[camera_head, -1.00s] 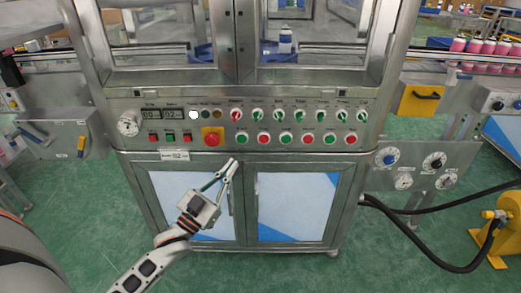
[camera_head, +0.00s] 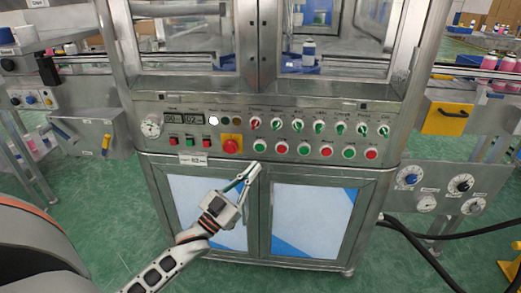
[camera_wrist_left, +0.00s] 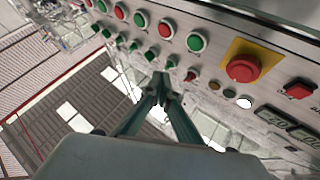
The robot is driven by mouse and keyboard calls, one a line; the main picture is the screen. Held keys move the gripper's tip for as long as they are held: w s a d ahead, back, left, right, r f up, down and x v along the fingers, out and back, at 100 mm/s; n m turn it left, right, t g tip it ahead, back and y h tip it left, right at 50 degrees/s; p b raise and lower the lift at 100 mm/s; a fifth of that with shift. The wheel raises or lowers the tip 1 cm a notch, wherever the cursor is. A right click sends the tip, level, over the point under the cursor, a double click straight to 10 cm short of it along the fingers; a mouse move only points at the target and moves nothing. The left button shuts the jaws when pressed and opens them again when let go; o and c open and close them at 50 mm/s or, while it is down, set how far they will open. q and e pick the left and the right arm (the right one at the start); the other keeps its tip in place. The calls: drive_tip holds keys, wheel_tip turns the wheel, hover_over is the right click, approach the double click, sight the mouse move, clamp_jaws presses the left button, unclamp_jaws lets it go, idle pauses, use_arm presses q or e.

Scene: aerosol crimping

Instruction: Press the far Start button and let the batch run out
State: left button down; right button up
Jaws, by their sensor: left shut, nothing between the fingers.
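The control panel (camera_head: 400,110) spans the cabinet front. Its lower row alternates green and red round buttons; the nearest green button (camera_head: 260,146) is right of the red emergency stop (camera_head: 231,144), and another green button (camera_head: 348,153) is farther right. The labels are too small to read, so I cannot tell which is the far Start button. My left gripper (camera_head: 255,168) is shut and empty, its tips just below the nearest green button in the picture and apparently clear of it. In the wrist view the fingers (camera_wrist_left: 160,80) point toward the panel. My right gripper is not in view.
A small block of red and green buttons (camera_head: 189,142) and a digital display (camera_head: 184,119) lie left of the emergency stop. Cabinet doors (camera_head: 312,215) are below. A can (camera_head: 308,52) stands behind the glass. A yellow box (camera_head: 447,117) and hoses (camera_head: 420,250) are at right.

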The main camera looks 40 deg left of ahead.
sight(260, 148)
use_arm(q)
drive_tip(key=w+a, duration=0.1)
drive_tip(key=w, duration=0.1)
drive_tip(key=w+a+b, duration=0.1)
drive_tip(key=w, duration=0.1)
drive_tip(key=w+a, duration=0.1)
drive_tip(key=w, duration=0.1)
drive_tip(key=shift+a+b, duration=0.35)
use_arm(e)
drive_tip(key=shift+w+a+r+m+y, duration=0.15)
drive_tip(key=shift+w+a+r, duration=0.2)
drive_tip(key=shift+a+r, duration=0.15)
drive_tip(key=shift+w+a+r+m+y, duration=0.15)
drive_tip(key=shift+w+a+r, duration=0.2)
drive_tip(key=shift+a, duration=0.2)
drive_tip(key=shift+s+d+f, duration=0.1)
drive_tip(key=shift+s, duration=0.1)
use_arm(q)
drive_tip(key=shift+w, duration=0.1)
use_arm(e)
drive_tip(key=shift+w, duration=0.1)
use_arm(q)
drive_tip(key=shift+w+a, duration=0.2)
drive_tip(key=shift+w, duration=0.1)
